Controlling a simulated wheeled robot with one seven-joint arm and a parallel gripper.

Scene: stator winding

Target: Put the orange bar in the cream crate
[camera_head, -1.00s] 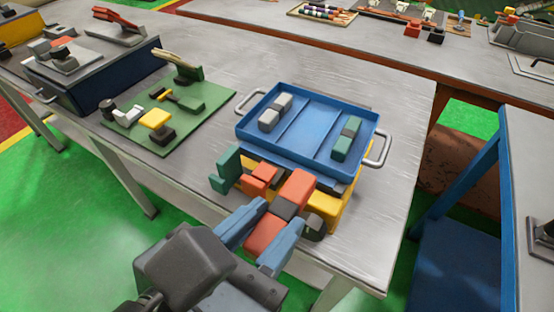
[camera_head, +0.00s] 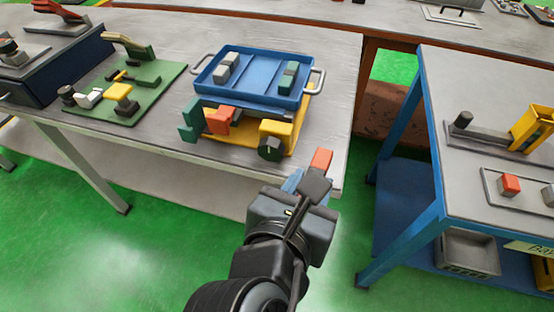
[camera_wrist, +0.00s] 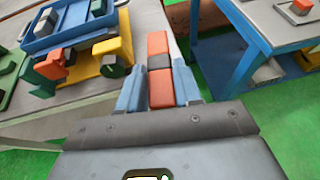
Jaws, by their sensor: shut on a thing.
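The orange bar (camera_wrist: 158,44) has a dark band around its middle and is held lengthwise between the blue fingers of my gripper (camera_wrist: 158,82). In the head view the bar's orange end (camera_head: 321,160) sticks out past my gripper, in front of the table's right corner; the rest is hidden by the gripper. A pale greyish-cream crate (camera_head: 470,252) stands on the lower shelf of the blue cart at right, well apart from my gripper. It also shows small in the wrist view (camera_wrist: 268,71).
The blue cart (camera_head: 431,205) has a grey top with a yellow fixture and a plate bearing a red-orange block. A yellow crate (camera_head: 545,280) is at the right edge of its lower shelf. The blue tray (camera_head: 262,88) and yellow fixture stand on the table. Green floor lies between.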

